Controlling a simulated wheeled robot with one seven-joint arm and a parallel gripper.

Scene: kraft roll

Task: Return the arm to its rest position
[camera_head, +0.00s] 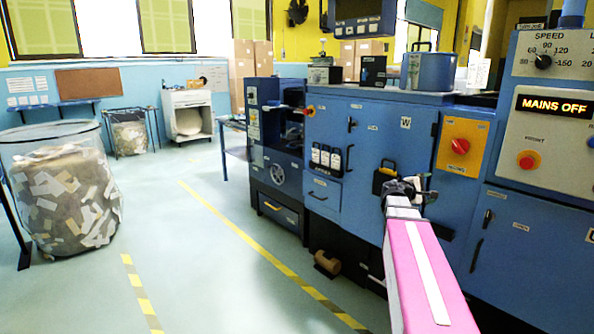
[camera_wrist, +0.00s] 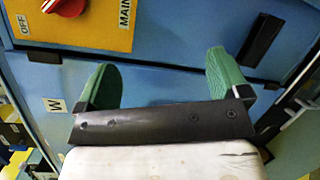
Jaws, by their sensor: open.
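My gripper (camera_head: 408,188) is at the end of my pink-covered arm, which reaches out in front of the blue machine cabinet (camera_head: 365,135). In the head view it appears left of and below the orange switch panel (camera_head: 455,165) with its red knob (camera_head: 460,146). In the wrist view my gripper (camera_wrist: 160,65) has its two green fingers wide apart with nothing between them. Blue cabinet face lies beyond them. The orange panel (camera_wrist: 100,22) shows at the top left there, apart from the fingers, its knob cut off by the edge.
The control panel (camera_head: 550,108) at the right displays "MAINS OFF". A brown roll (camera_head: 327,264) lies on the floor by the machine. A clear bin of scraps (camera_head: 65,195) stands left; the floor between is open.

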